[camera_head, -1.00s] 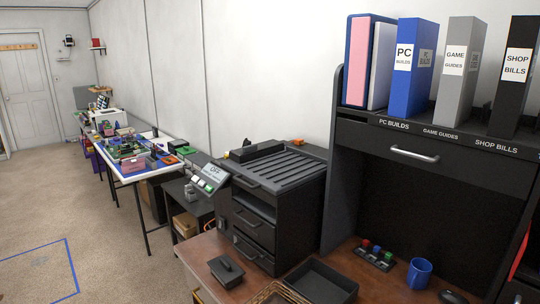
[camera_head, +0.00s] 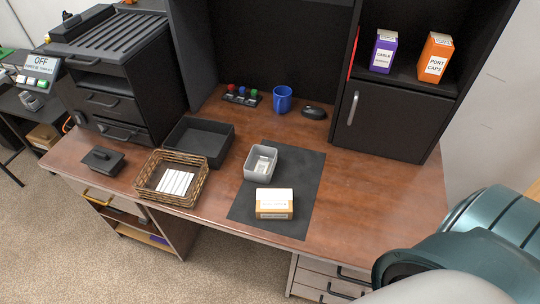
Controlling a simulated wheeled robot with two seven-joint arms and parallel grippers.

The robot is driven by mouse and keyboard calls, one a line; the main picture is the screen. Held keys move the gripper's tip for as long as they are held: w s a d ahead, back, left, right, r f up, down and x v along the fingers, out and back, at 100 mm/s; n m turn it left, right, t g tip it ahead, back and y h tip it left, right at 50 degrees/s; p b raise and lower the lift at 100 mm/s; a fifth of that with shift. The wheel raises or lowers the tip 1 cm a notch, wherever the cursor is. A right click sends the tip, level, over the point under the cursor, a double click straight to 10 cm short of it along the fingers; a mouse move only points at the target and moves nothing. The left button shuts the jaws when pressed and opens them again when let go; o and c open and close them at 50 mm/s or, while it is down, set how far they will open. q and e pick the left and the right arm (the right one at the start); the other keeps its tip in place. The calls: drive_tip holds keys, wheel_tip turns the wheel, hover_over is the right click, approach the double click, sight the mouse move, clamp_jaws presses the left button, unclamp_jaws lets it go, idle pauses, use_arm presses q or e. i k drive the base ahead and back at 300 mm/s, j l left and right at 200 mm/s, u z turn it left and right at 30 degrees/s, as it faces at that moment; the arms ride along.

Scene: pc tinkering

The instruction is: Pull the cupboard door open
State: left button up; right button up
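The black cupboard door (camera_head: 384,121) is at the right of the desk hutch, below an open shelf. It looks shut, flush with the cupboard front. Its silver vertical handle (camera_head: 353,107) is near the door's left edge. A teal and grey link of my own arm fills the lower right corner, apart from the cupboard in the picture. Neither gripper shows in the head view.
On the brown desk (camera_head: 330,215) are a blue mug (camera_head: 282,99), a black mouse (camera_head: 314,112), a grey bin (camera_head: 260,162), a small cardboard box (camera_head: 274,204) on a dark mat, a wicker basket (camera_head: 147,190) and a black tray (camera_head: 190,142). The desktop before the door is clear.

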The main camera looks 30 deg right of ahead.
sight(400, 124)
drive_tip(key=z, duration=1.9)
